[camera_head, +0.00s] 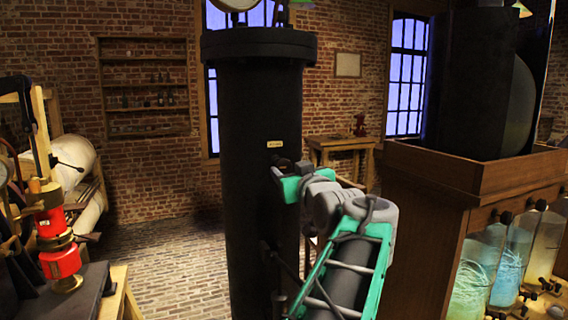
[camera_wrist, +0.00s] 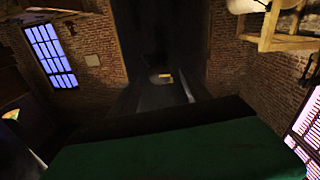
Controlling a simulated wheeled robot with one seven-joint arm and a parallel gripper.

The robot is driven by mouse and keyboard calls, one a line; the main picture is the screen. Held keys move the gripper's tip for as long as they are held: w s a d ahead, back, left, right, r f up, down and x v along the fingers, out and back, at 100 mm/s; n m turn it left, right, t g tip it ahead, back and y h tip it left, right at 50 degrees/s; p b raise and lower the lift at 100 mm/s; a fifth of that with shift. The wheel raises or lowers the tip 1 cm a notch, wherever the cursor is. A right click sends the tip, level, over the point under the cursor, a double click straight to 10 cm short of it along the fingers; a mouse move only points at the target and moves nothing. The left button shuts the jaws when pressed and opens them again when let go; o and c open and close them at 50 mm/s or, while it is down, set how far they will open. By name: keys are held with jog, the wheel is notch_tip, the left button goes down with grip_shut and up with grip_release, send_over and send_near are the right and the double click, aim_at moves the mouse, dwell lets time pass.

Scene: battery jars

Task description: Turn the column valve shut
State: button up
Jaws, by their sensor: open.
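The column (camera_head: 262,110) is a tall black cylinder with a flanged top in the middle of the head view. A small pale label (camera_head: 275,144) is on its front; a pale label (camera_wrist: 165,76) also shows on the dark column in the wrist view. A dark fitting (camera_head: 266,250) sticks out low on the column, partly behind my arm; I cannot tell whether it is the valve. My gripper (camera_head: 281,173) is open, at the column's right side just below the label. Its fingertips are hard to make out, and I see nothing held. Contact with the column cannot be told.
A wooden cabinet (camera_head: 428,215) with glass jars (camera_head: 478,270) stands at right. A bench with a red coil device (camera_head: 58,240) is at left. A small wooden table (camera_head: 342,146) stands behind the column. Brick floor (camera_head: 170,260) is clear left of the column.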

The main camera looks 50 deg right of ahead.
aim_at(286, 167)
jog(key=p+x, duration=0.1)
jog(key=x, duration=0.4)
jog(key=shift+c, duration=0.4)
grip_shut()
